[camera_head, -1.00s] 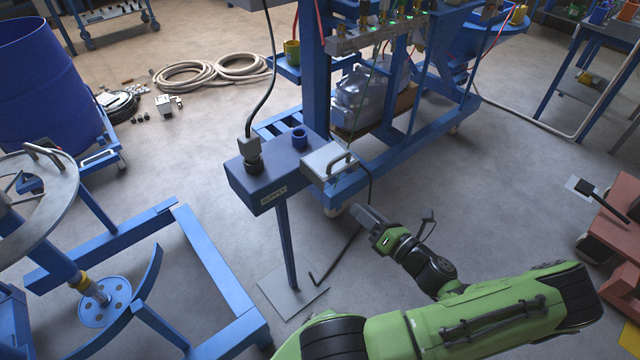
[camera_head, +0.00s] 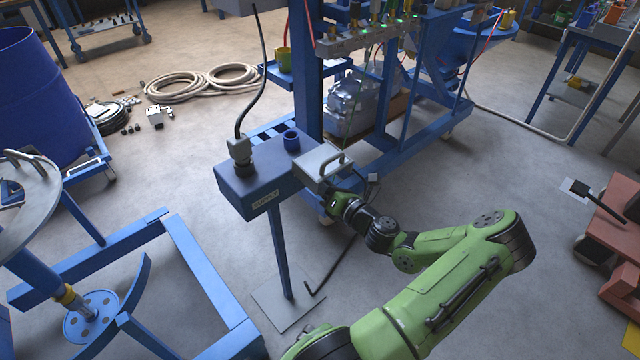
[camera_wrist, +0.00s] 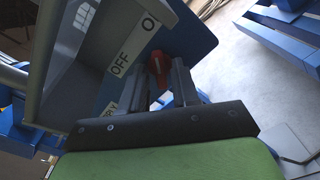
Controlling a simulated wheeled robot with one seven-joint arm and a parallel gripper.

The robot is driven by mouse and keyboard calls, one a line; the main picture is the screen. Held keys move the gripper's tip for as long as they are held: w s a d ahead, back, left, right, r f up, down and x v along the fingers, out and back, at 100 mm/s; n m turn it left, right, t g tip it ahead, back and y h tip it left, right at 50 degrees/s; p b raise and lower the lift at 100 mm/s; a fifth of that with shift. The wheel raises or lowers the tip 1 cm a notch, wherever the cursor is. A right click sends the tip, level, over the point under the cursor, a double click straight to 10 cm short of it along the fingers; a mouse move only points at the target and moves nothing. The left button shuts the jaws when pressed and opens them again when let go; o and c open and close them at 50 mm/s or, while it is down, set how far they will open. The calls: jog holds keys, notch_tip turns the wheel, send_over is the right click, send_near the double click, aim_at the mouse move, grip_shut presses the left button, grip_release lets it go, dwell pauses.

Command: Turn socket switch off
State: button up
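In the wrist view, a red switch lever (camera_wrist: 157,68) shows on the box's blue face (camera_wrist: 190,35), beside an OFF label (camera_wrist: 121,64). In the head view my gripper (camera_head: 335,200) is at the box's right end, partly hidden under the grey lid.
A grey lid with a handle (camera_head: 322,160) sits at the box's right end, close above my gripper. A blue frame (camera_head: 385,150) with fittings stands behind.

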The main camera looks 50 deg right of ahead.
grip_shut()
jog(key=shift+n+p, duration=0.4)
jog(key=n+p, duration=0.3)
jog(key=n, duration=1.2)
jog(key=shift+p, duration=0.4)
jog(key=shift+o, duration=1.2)
grip_release()
